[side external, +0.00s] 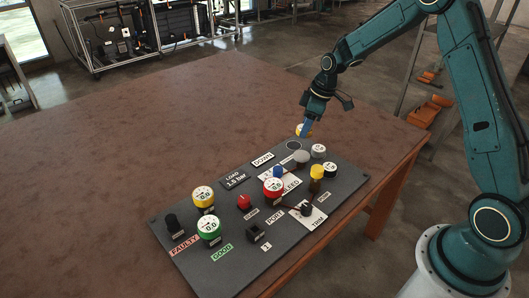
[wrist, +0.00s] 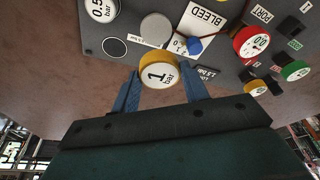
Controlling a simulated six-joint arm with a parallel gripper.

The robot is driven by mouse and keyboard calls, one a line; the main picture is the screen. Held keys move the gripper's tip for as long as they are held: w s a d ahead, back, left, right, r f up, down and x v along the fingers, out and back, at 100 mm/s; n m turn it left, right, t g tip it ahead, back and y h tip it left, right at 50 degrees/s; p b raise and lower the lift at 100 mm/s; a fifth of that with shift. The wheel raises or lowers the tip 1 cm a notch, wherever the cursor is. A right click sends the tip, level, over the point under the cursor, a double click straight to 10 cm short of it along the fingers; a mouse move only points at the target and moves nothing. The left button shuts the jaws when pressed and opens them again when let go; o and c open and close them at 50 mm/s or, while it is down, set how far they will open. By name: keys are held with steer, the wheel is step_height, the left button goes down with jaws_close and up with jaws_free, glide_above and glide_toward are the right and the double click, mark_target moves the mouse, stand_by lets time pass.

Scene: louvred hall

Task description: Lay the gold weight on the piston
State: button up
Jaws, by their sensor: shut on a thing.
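My gripper (side external: 304,124) is shut on the gold weight (side external: 303,132), a short yellow cylinder. In the wrist view the gold weight (wrist: 158,72) has a white face marked "1 bar" and sits between the two blue fingers (wrist: 161,88). It is held above the far edge of the dark panel. A plain grey round-topped part (side external: 301,157), which looks like the piston, stands on the panel nearer the side camera than the weight; it also shows in the wrist view (wrist: 156,28). The weight is apart from it.
A dark ringed circle (side external: 293,145) on the panel (side external: 165,243) is empty. A "0.5 bar" weight (wrist: 102,9), a blue knob (side external: 278,172), a yellow knob (side external: 316,172) and a red-rimmed gauge (side external: 273,187) crowd around the piston. The brown table (side external: 130,130) is clear beyond the panel.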

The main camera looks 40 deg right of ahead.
glide_above(300, 154)
steer(key=shift+s+d+f, duration=0.1)
steer(key=shift+s+f, duration=0.15)
steer(key=shift+f, duration=0.8)
steer(key=shift+s+d+f, duration=0.1)
steer(key=shift+s+f, duration=0.1)
steer(key=shift+f, duration=0.85)
steer(key=shift+f, duration=0.1)
steer(key=shift+f, duration=2)
steer(key=shift+f, duration=0.1)
steer(key=o, duration=1.2)
steer(key=v, duration=1.2)
steer(key=shift+s, duration=0.1)
